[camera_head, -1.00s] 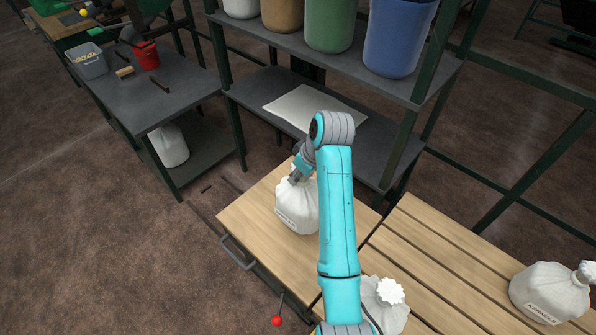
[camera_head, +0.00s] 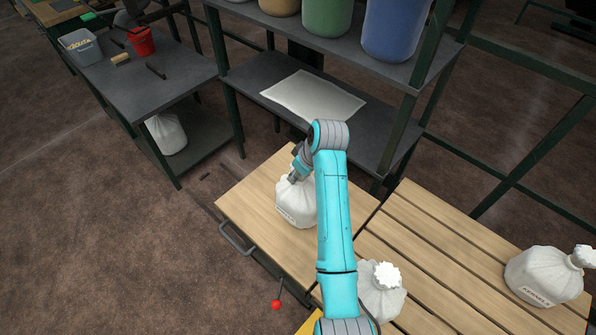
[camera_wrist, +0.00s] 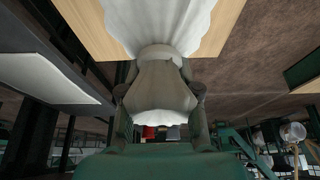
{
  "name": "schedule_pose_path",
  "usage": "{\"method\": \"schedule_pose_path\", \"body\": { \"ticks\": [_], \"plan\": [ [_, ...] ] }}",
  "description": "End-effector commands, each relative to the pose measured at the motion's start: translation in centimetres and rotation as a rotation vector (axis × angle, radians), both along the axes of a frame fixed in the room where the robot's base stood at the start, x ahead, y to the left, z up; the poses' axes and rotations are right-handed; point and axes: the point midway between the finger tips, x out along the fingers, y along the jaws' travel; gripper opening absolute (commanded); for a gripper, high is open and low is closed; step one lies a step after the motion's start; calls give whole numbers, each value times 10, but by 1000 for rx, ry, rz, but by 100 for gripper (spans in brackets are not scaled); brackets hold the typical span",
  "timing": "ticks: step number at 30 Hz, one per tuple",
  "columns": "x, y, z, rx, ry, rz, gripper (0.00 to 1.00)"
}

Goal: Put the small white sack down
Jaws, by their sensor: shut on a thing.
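The small white sack (camera_head: 296,207), with a dark printed label, is upright at the light wooden board (camera_head: 250,205). My gripper (camera_head: 296,176) is shut on its gathered neck from above. The sack's base looks at or very near the board; I cannot tell if it bears on it. In the wrist view the sack's neck (camera_wrist: 160,85) is between my fingers, with the sack's body and the wood beyond. My arm hides the sack's right edge.
A slatted wooden top (camera_head: 440,240) adjoins on the right, with a labelled white sack (camera_head: 545,277). Another white sack (camera_head: 382,292) stands partly behind my arm. Behind is a shelf rack with a white sheet (camera_head: 313,97). A red-knobbed lever (camera_head: 276,303) is at the front.

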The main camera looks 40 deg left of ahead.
Motion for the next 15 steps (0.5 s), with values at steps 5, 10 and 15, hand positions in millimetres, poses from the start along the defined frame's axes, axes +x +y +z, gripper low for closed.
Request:
{"method": "schedule_pose_path", "body": {
  "ticks": [5,10,15],
  "plan": [
    [0,0,0,0,0,0,57],
    [0,0,0,0,0,0,57],
    [0,-1,5,1,-1,0,57]
  ]
}}
